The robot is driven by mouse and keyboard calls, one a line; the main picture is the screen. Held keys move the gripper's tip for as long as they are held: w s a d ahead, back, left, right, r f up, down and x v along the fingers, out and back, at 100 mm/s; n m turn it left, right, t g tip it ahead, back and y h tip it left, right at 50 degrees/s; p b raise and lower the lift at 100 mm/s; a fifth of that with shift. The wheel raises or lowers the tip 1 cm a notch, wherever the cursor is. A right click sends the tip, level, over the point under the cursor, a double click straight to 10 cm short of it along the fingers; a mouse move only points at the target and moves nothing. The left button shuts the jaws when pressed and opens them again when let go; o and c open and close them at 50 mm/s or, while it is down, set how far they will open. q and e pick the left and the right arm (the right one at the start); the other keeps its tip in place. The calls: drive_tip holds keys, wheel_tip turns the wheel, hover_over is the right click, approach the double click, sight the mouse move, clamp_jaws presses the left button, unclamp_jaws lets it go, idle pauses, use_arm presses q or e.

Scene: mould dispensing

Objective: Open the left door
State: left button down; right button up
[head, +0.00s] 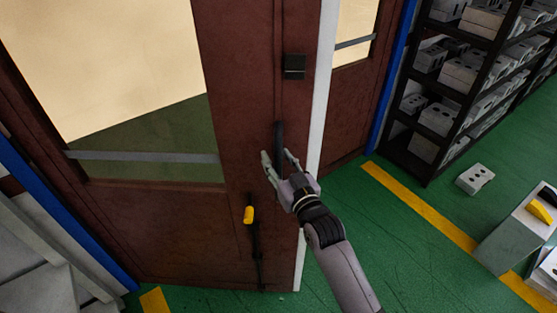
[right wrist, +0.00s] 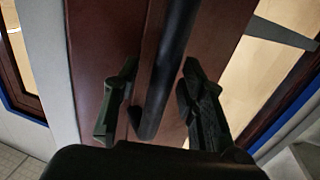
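The left door (head: 230,60) is a brown-red panel with a large glass pane; it fills the left and middle of the head view. A vertical black bar handle (head: 279,138) is near its right edge, and it runs down through the right wrist view (right wrist: 168,70). My right gripper (head: 279,162) is at the lower part of the handle. In the right wrist view the right gripper's fingers (right wrist: 158,85) are open, one on each side of the bar, with gaps visible. My left gripper is not in view.
A black box (head: 294,66) is above the handle, and a yellow-ended lever (head: 248,214) is lower on the door. A second brown panel (head: 350,110) is past a white edge strip. A dark shelf rack (head: 455,90) stands at right.

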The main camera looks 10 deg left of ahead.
drive_tip(key=v, duration=1.2)
idle(0.3)
